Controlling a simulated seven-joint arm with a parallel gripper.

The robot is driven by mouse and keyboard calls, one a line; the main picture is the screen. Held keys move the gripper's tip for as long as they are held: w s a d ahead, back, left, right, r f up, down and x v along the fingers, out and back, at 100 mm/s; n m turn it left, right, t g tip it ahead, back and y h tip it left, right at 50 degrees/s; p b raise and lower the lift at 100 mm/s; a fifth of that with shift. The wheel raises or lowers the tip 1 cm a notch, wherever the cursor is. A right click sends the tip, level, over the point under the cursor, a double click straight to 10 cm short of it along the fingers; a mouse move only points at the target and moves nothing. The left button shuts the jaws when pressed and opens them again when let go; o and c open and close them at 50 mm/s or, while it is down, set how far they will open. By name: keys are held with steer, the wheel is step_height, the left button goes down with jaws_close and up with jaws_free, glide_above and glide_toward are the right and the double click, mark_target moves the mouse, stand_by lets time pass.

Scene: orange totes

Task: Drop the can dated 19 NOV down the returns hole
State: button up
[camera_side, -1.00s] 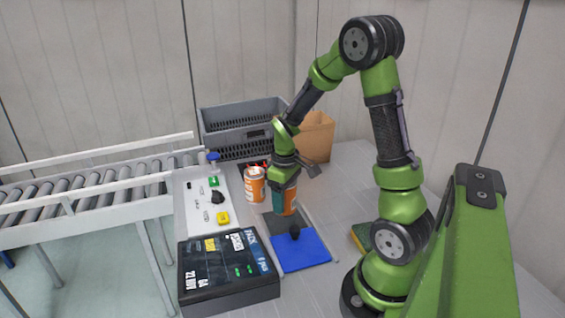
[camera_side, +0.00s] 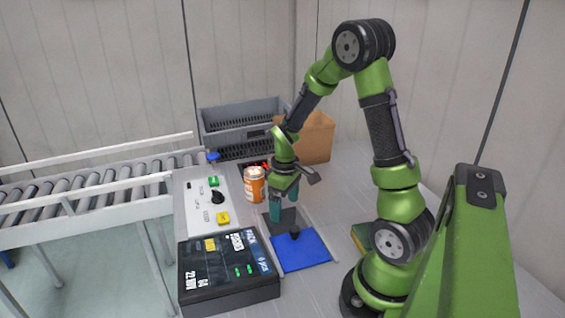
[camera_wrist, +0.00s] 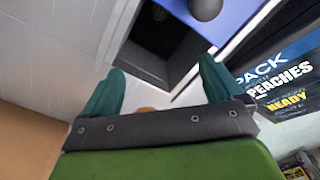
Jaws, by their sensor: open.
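The returns hole is a dark square opening (camera_side: 292,217) in the bench, also seen in the wrist view (camera_wrist: 158,42). A blue panel with a dark knob (camera_side: 303,251) lies beside it. My gripper (camera_side: 284,207) is open and empty, its teal fingers just over the hole. In the wrist view my gripper (camera_wrist: 158,84) has its fingers apart on either side. A small orange patch shows low between the fingers in the wrist view.
A white control panel (camera_side: 202,228) with green and yellow buttons and a black knob is at left. A black display box (camera_side: 220,290) stands in front. A grey crate (camera_side: 225,115), a cardboard box (camera_side: 318,140) and a roller conveyor (camera_side: 85,192) lie behind and left.

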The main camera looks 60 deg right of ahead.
step_height(320, 180, up, 17)
stand_by(0.5)
stand_by(0.7)
steer(key=s+a+r+m+t+y, duration=0.1)
steer(key=s+a+r+t, duration=0.1)
steer(key=a, duration=0.7)
steer(key=s+a+r+m+t+y, duration=0.1)
steer(key=s+a+t, duration=0.3)
steer(key=a, duration=0.5)
steer(key=shift+a+r+m+t, duration=0.45)
steer(key=shift+m+t, duration=0.15)
steer(key=shift+m, duration=0.2)
steer(key=shift+c, duration=0.2)
